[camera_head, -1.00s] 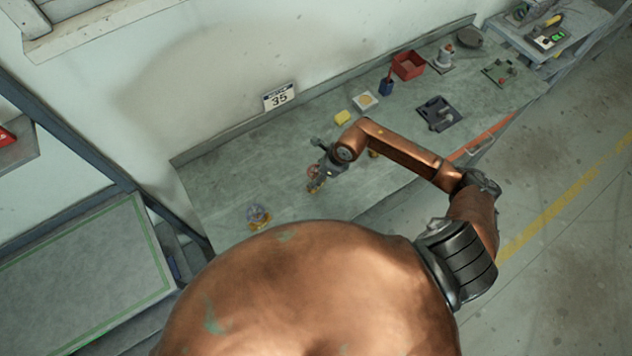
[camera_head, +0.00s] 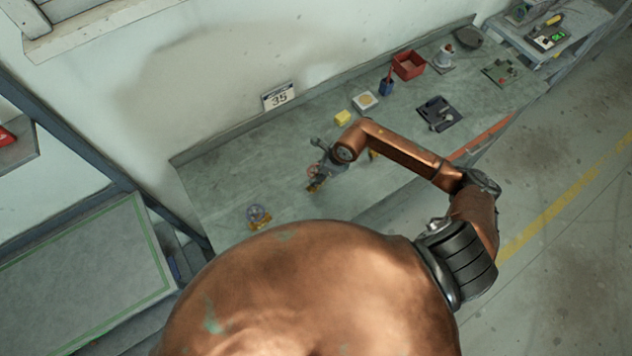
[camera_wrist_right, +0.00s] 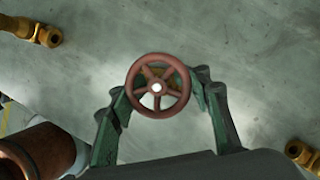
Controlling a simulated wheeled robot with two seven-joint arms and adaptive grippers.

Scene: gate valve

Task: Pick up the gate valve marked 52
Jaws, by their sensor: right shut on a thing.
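A gate valve with a red handwheel (camera_wrist_right: 158,86) is between the fingers of my right gripper (camera_wrist_right: 160,98) in the right wrist view. The fingers close on it from both sides, below the wheel. In the head view my right gripper (camera_head: 319,182) is over the bench, and the red wheel and brass body (camera_head: 313,186) show just at its tip. Another gate valve with a blue wheel (camera_head: 257,216) stands on the bench to the left. A brass piece (camera_head: 374,155) is partly hidden behind my right arm. No number 52 is legible. My left gripper is not in view.
The grey workbench (camera_head: 225,180) carries a yellow block (camera_head: 342,118), a red bin (camera_head: 408,65) and a dark fixture (camera_head: 439,113) farther right. A sign reading 35 (camera_head: 279,97) is at the wall. Brass fittings (camera_wrist_right: 35,30) lie near the gripper.

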